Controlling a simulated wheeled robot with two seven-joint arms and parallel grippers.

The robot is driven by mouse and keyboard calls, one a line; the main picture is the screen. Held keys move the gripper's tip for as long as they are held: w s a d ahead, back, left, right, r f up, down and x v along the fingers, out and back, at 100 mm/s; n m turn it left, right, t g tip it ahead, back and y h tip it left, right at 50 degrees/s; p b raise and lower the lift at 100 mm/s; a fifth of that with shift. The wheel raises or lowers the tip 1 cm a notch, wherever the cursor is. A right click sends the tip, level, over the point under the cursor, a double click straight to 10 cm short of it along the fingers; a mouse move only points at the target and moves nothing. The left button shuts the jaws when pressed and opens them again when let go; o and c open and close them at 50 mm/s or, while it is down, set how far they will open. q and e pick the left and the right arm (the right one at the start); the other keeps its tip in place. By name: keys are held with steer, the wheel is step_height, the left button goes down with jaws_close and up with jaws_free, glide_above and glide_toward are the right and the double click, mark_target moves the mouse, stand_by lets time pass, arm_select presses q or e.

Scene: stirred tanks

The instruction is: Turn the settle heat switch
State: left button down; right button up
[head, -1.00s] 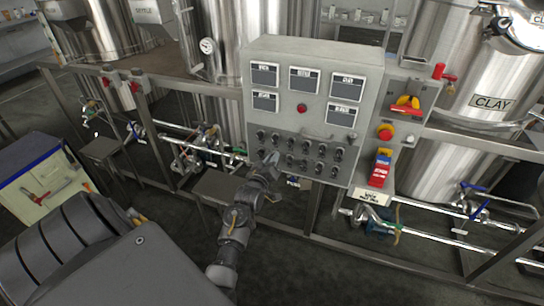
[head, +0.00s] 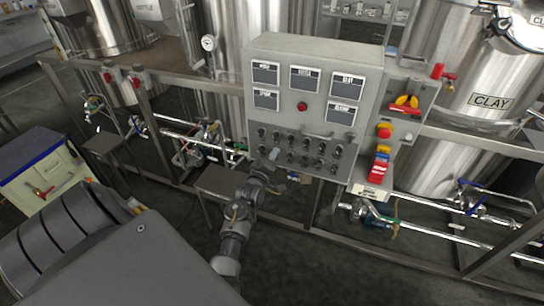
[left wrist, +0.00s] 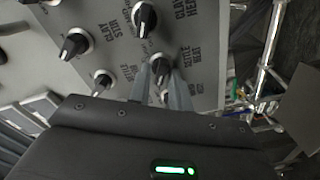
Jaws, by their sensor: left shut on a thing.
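The settle heat switch (left wrist: 159,64) is a dark round knob on the grey panel, with a "SETTLE HEAT" label beside it in the left wrist view. My left gripper (left wrist: 158,72) has one finger on each side of this knob and is shut on it. The fingers partly hide the knob, and its pointer direction is unclear. In the head view my left gripper (head: 273,155) is at the lower left of the control panel (head: 372,62), by the rows of knobs, and covers the switch. My right gripper is not in view.
Neighbouring knobs sit close by, including the clay stir knob (left wrist: 76,44) and the clay heat knob (left wrist: 146,14). A red button (head: 302,106) sits above the knob rows. Pipes with valves (head: 370,212) and a metal rail (head: 470,143) flank the panel. Floor is clear in front.

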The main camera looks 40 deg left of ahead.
arm_select(q)
steer(key=c, duration=1.5)
jaws_free()
steer(key=b+v, duration=0.2)
steer(key=v, duration=0.8)
steer(key=shift+s+d, duration=0.2)
steer(key=shift+s, duration=0.15)
